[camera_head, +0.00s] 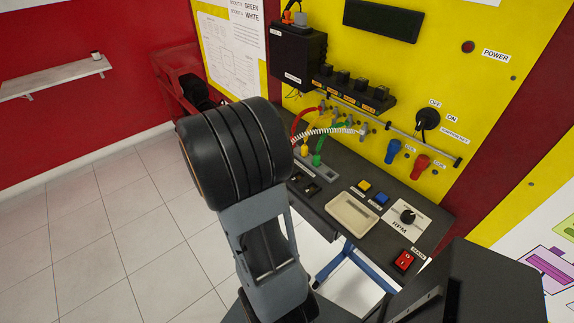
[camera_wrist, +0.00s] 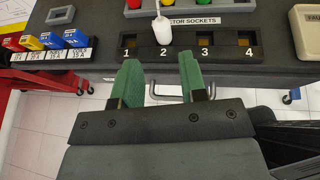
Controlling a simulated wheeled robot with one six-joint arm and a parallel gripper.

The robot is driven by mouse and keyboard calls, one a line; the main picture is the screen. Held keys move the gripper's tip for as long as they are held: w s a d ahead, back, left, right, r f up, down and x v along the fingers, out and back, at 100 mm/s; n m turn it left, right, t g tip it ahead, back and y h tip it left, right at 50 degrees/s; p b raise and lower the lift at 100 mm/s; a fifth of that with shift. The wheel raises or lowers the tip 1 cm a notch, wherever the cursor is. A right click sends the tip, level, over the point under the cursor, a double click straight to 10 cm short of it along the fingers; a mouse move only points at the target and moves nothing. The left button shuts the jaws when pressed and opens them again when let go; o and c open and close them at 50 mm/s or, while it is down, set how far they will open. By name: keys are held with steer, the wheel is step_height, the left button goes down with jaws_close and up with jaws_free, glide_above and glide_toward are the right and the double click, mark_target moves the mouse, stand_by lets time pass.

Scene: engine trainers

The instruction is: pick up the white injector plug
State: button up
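The white injector plug (camera_wrist: 162,31) stands at the row of injector sockets (camera_wrist: 227,47) in the wrist view, above the number 2, with a thin white cord rising from its top. I cannot tell whether it is seated in socket 2. My gripper (camera_wrist: 160,80) is open and empty, its two green fingers pointing toward the plug. The plug lies ahead of the fingertips, roughly in line with the gap between them, and is not between them. In the head view my arm hides the gripper, and I cannot make out the white plug; a white coiled cord (camera_head: 331,131) shows.
Red, yellow and blue blocks (camera_wrist: 45,40) sit left in the wrist view. A beige tray (camera_head: 352,213), switches and a red rocker (camera_head: 403,261) are on the dark bench shelf in the head view. Green and yellow plugs stand near the cords. A metal handle lies below the sockets.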

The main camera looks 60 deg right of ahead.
steer(key=x, duration=1.2)
steer(key=shift+s+f, duration=0.1)
steer(key=shift+c, duration=0.4)
steer(key=c, duration=0.6)
